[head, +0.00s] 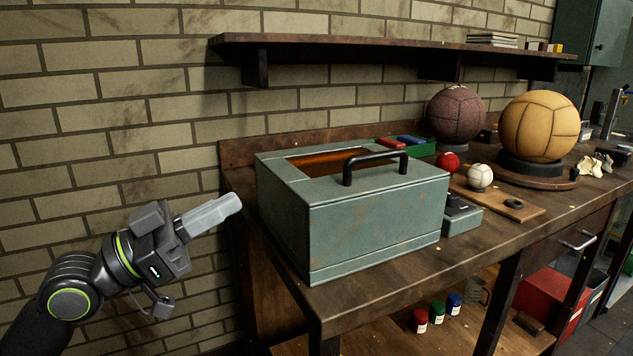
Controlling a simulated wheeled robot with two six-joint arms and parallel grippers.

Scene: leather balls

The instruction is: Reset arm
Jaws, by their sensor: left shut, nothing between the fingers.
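My left gripper (226,205) is at the left, in front of the brick wall. Its grey fingers are together and point up and to the right, with nothing between them. It is apart from the grey-green metal box (376,228), just left of it and of the bench's left end. The box stands on the wooden workbench (462,260) with a black handle on top and an opening with an orange-brown interior. My right gripper is not in view.
A dark brown ball (456,113) and a tan leather ball (540,125) sit on stands at the back right. A small red ball (447,162) and a small white ball (479,177) lie nearer. A wall shelf (390,46) overhangs the bench. Open room surrounds my left arm.

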